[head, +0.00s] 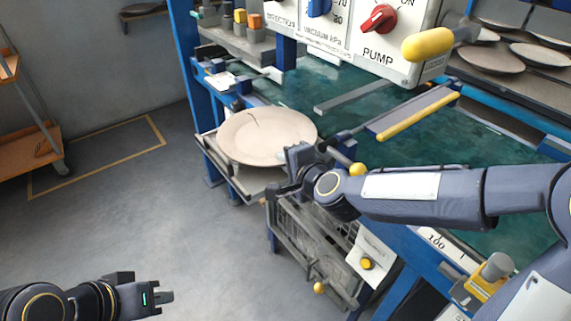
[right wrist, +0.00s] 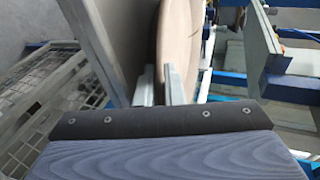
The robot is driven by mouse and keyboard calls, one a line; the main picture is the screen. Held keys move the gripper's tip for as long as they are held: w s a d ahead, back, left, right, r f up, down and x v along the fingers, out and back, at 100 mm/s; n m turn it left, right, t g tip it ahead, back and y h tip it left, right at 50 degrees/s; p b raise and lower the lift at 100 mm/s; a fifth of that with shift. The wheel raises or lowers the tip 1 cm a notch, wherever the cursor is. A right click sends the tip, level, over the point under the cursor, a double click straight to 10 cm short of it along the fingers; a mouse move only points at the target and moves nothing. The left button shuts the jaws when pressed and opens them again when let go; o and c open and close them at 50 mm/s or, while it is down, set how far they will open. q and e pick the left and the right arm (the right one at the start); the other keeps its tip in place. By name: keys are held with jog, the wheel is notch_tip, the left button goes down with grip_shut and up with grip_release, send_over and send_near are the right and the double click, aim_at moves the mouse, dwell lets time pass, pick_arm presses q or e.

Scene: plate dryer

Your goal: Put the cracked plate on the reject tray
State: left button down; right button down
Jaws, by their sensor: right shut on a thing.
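The cracked plate (head: 265,140) is pale beige and round, with a dark crack line near its far rim. My right gripper (head: 298,158) is shut on its near right rim. In the right wrist view the plate (right wrist: 178,45) shows edge-on at the fingers (right wrist: 158,80). A grey tray (head: 242,184) shows below the plate at the left end of the machine; the plate hides most of it, and I cannot tell whether they touch. My left gripper (head: 158,297) is low at the left, over the floor, away from the plate; its jaw opening is unclear.
The green machine bed (head: 345,90) lies behind the plate. A control panel (head: 350,30) with knobs and a yellow-ended lever (head: 428,44) stand above it. A wire basket (head: 310,245) hangs below. Several other plates (head: 490,60) lie at the upper right.

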jog(key=shift+r, duration=0.2)
jog(key=c, duration=2)
grip_release()
jog(key=shift+f, duration=0.3)
jog(key=shift+o, duration=0.9)
jog(key=shift+r, duration=0.1)
jog(key=shift+r, duration=0.25)
jog(key=p+v, duration=0.1)
jog(key=v, duration=1.1)
jog(key=s+d+f+n+g+h, duration=0.1)
jog(key=s+d+f+n+g, duration=0.2)
jog(key=s+d, duration=0.4)
jog(key=s+d+f+n+g+h, duration=0.1)
jog(key=s+d+f+n+g, duration=0.2)
jog(key=s+d+n, duration=0.4)
jog(key=s+f+n, duration=0.1)
jog(key=s, duration=0.4)
jog(key=shift+d+f+g, duration=0.3)
jog(key=shift+d+f, duration=0.05)
jog(key=shift+f, duration=0.05)
